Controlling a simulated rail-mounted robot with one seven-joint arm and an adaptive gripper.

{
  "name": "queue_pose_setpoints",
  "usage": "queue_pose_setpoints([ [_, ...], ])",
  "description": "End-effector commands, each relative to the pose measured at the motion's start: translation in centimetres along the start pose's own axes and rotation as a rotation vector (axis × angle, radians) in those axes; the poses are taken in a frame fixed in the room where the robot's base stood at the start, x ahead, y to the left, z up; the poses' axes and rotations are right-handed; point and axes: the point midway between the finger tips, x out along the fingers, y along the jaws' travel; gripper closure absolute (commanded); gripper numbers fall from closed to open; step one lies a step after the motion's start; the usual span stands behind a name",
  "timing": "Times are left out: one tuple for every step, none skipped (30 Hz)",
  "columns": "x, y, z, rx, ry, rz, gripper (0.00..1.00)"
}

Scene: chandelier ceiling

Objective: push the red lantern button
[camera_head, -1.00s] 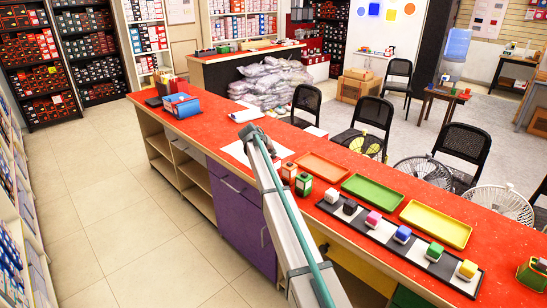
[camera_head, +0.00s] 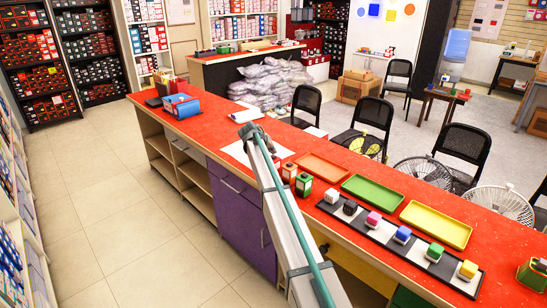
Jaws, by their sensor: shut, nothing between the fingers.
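Small lantern-shaped pieces stand in a group on the red counter (camera_head: 215,122), just right of my arm. A red one (camera_head: 289,173) has a pale panel, and a green one (camera_head: 304,185) stands in front of it. Another red shape (camera_head: 277,163) shows behind, partly hidden by my arm. I cannot tell where a button is on any of them. My arm reaches from the bottom edge up over the counter, left of this group. My gripper's fingers do not show; the far end of the arm is over the counter beside a white sheet (camera_head: 235,152).
Orange (camera_head: 322,164), green (camera_head: 373,190) and yellow (camera_head: 436,224) trays lie to the right. A black-and-white strip (camera_head: 386,238) with several coloured blocks runs along the near edge. A blue box (camera_head: 181,105) stands at the left. Chairs and fans stand behind the counter.

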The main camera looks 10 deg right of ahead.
Motion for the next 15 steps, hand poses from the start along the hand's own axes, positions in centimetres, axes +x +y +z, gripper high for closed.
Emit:
queue_pose_setpoints([
  [-0.08,0.06,-0.06,0.0,0.0,0.0,1.0],
  [-0.09,0.07,-0.07,0.0,0.0,0.0,1.0],
  [-0.1,0.07,-0.07,0.0,0.0,0.0,1.0],
  [-0.09,0.06,-0.06,0.0,0.0,0.0,1.0],
  [-0.09,0.06,-0.06,0.0,0.0,0.0,1.0],
  [-0.09,0.06,-0.06,0.0,0.0,0.0,1.0],
  [-0.09,0.06,-0.06,0.0,0.0,0.0,1.0],
  [-0.09,0.06,-0.06,0.0,0.0,0.0,1.0],
  [-0.1,0.07,-0.07,0.0,0.0,0.0,1.0],
  [-0.12,0.09,-0.1,0.0,0.0,0.0,1.0],
  [-0.17,0.12,-0.13,0.0,0.0,0.0,1.0],
  [-0.26,0.19,-0.2,0.0,0.0,0.0,1.0],
  [-0.36,0.26,-0.27,0.0,0.0,0.0,1.0],
  [-0.47,0.34,-0.37,0.0,0.0,0.0,1.0],
  [-0.66,0.48,-0.51,0.0,0.0,0.0,1.0],
])
